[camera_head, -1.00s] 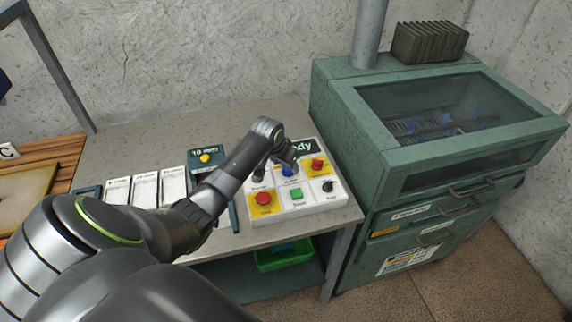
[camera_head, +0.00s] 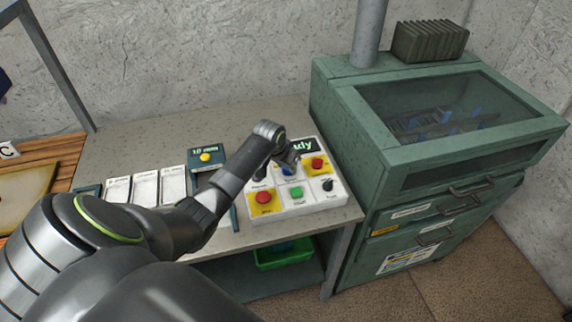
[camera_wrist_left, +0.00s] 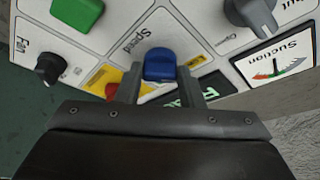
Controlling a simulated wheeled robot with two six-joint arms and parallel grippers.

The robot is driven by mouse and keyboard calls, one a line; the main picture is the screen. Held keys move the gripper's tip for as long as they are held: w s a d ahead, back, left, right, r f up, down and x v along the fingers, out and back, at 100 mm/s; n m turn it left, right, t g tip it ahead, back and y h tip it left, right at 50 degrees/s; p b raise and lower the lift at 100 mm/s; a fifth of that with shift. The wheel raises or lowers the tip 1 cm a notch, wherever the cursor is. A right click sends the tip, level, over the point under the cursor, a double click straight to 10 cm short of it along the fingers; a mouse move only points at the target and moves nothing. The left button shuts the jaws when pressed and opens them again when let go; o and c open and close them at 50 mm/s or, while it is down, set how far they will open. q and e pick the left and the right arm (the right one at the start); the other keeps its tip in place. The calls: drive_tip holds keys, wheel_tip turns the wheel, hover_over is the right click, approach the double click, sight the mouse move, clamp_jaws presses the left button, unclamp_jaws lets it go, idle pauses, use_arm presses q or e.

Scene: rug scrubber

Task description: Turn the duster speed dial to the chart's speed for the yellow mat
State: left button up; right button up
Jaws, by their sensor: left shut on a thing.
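The blue speed dial (camera_wrist_left: 160,65) sits on the white control panel (camera_wrist_left: 118,55), near the printed word "Speed". Its blue also shows in the head view (camera_head: 287,171), partly hidden by the gripper. My left gripper (camera_wrist_left: 160,84) is shut on the dial, one finger on each side. In the head view my left gripper (camera_head: 289,160) reaches down over the panel (camera_head: 308,206) from the left. I cannot read the dial's setting. My right gripper is not in view. I cannot identify the speed chart or the yellow mat for certain.
The panel carries a red button (camera_head: 263,198), a green button (camera_head: 296,192), a black knob (camera_head: 327,185) and a "Ready" display (camera_head: 302,147). White cards (camera_head: 145,186) lie left. A green glass-topped cabinet (camera_head: 395,150) stands right. A tan panel (camera_head: 22,190) lies far left.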

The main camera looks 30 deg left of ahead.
use_arm(q)
drive_tip(key=shift+a+m, duration=0.1)
drive_tip(key=shift+m, duration=0.2)
drive_tip(key=shift+m+h, duration=0.3)
drive_tip(key=shift+m, duration=0.2)
drive_tip(key=shift+a+m+h, duration=0.15)
drive_tip(key=shift+m+h, duration=0.25)
drive_tip(key=shift+m, duration=0.5)
drive_tip(key=m, duration=0.1)
drive_tip(key=m+h+b, duration=0.1)
drive_tip(key=m, duration=0.1)
drive_tip(key=shift+w+a+f+m+g, duration=0.1)
drive_tip(key=shift+w+a+m+g, duration=0.1)
drive_tip(key=shift+m+g, duration=0.1)
drive_tip(key=m+b, duration=0.2)
drive_tip(key=m+g+h+b, duration=0.1)
drive_tip(key=m+b, duration=0.1)
drive_tip(key=shift+w+h, duration=0.15)
drive_tip(key=shift+h, duration=0.15)
drive_tip(key=m+g+b, duration=0.1)
drive_tip(key=m+b, duration=0.2)
drive_tip(key=shift+w+a, duration=0.1)
drive_tip(key=shift+m+g+h+b, duration=0.3)
drive_tip(key=shift+m+g+b, duration=0.2)
drive_tip(key=shift+m+b, duration=0.4)
drive_tip(key=shift+r, duration=0.2)
